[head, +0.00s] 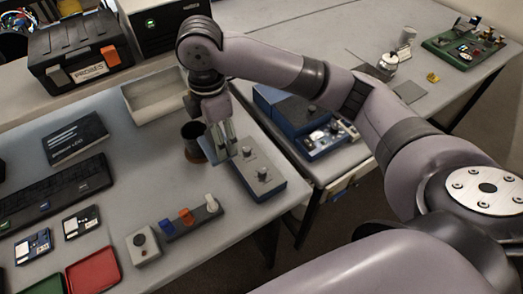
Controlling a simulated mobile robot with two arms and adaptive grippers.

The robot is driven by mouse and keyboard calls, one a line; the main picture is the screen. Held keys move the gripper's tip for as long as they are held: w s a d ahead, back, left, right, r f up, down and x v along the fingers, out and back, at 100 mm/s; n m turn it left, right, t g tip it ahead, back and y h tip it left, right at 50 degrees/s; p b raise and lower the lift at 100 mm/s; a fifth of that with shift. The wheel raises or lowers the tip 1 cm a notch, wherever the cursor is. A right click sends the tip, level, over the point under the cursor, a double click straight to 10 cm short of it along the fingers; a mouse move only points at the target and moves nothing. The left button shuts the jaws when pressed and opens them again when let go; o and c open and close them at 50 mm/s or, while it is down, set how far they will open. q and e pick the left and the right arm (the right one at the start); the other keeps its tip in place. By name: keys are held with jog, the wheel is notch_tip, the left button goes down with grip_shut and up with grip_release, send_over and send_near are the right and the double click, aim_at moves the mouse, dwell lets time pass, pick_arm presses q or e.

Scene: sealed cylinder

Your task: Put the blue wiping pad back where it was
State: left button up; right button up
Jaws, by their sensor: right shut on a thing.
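My right gripper (223,148) points down over the near table, between a dark cup and a grey-blue box with knobs. It is shut on the blue wiping pad (207,149), which shows as a thin blue edge on the left of the fingers. The fingers hide part of the pad, and I cannot tell whether it touches the table. My left gripper is not in view.
The dark cup (193,141) stands close left of the pad, and the knobbed box (259,177) close right. A pale tray (128,105) lies behind. A peg strip (193,222) and a button box (143,246) stand in front. Table between is clear.

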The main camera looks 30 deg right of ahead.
jog(key=shift+s+d, duration=0.1)
jog(key=shift+s, duration=0.25)
notch_tip(320, 180, down, 7)
jog(key=p, duration=0.2)
send_over(230, 190)
notch_tip(230, 190, down, 7)
jog(key=shift+f, duration=0.9)
notch_tip(230, 190, down, 2)
jog(key=shift+f+p, duration=0.25)
jog(key=shift+p, duration=0.2)
jog(key=shift+f, duration=0.55)
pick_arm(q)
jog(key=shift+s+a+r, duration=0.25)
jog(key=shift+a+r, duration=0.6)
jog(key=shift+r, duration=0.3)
